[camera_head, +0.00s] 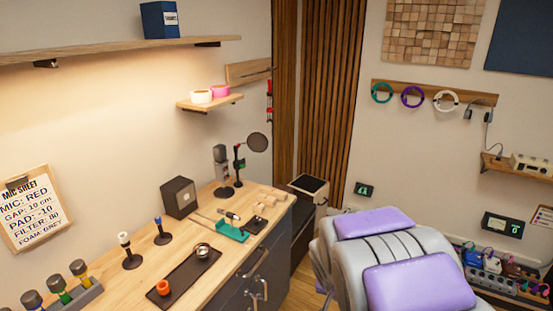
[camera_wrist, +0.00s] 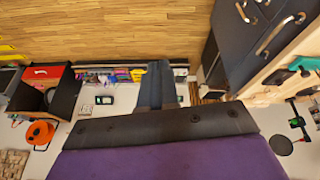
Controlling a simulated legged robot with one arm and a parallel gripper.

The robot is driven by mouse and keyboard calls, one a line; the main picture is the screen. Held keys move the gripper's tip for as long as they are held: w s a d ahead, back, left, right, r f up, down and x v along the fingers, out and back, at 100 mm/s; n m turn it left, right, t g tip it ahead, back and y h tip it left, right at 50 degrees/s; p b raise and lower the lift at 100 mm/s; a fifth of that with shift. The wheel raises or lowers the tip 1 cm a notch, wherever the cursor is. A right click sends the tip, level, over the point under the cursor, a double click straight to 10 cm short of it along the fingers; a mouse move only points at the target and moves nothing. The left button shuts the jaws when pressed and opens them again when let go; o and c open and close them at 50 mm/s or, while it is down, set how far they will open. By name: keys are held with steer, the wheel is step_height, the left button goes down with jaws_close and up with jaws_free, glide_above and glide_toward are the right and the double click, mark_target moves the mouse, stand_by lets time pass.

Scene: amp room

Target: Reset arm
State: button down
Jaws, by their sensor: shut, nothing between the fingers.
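My arm (camera_head: 420,285) shows as purple and grey folded links at the lower right of the head view. I cannot pick out the gripper's fingertips there. In the wrist view, which looks upside down, my gripper (camera_wrist: 157,84) shows as a narrow dark blue-grey shape standing up from a wide dark bar with purple below it. Its fingers are together, with nothing held between them. They stand clear of the cabinet (camera_wrist: 240,45) at the right of that view.
A wooden counter (camera_head: 216,285) on the left carries microphones, a dark tray (camera_head: 185,277), a teal holder (camera_head: 232,232) and a speaker box (camera_head: 179,197). Shelves (camera_head: 120,48) hang above. A black-sided box (camera_wrist: 48,90) and an orange reel (camera_wrist: 40,132) show in the wrist view, beside open wood floor (camera_wrist: 110,30).

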steer(key=s+a+r+n+g+y+b, duration=0.1)
steer(key=s+r+n+g+b, duration=0.1)
steer(key=s, duration=1.4)
steer(key=s+a+r+n+g+y+b, duration=0.1)
steer(key=s+r+n+g+b, duration=0.1)
steer(key=s, duration=1.5)
step_height(320, 180, up, 2)
steer(key=shift+g, duration=0.8)
steer(key=shift+a, duration=0.25)
